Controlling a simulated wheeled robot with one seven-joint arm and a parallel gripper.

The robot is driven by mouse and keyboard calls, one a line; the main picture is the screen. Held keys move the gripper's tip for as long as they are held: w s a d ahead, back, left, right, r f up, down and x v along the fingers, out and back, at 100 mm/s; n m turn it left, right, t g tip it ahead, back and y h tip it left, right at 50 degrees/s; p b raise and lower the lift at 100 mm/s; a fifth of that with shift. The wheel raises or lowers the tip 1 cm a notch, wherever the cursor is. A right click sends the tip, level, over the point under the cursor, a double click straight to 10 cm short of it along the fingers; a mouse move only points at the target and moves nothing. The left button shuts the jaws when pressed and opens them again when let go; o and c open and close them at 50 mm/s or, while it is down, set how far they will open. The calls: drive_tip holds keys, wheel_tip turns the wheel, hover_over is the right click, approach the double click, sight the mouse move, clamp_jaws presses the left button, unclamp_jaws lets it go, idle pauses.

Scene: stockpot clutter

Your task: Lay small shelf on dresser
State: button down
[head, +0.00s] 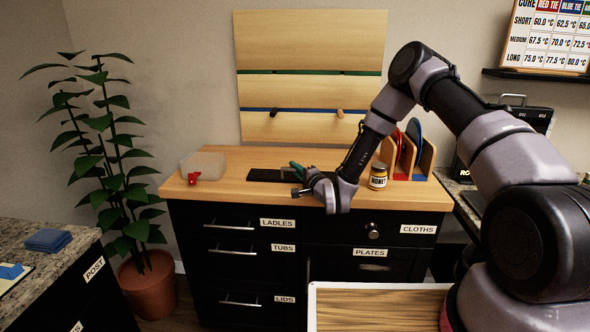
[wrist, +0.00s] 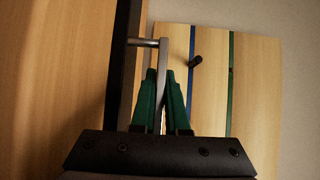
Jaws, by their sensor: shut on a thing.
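A flat black panel (head: 270,175) with a grey bar handle (wrist: 163,65) fits the small shelf best, though I cannot be sure. In the wrist view my gripper (wrist: 160,75) is shut on the bar handle, whose short post joins the dark panel (wrist: 129,60). Whether the panel touches the wood is unclear.
A clear tub (head: 205,163) with a red item (head: 193,178) stands at left. A honey jar (head: 378,176) and a wooden rack (head: 401,155) with plates stand at right. A pegged board (head: 310,95) rises behind.

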drive_tip(key=shift+f, duration=0.1)
drive_tip(key=c, duration=0.9)
unclamp_jaws()
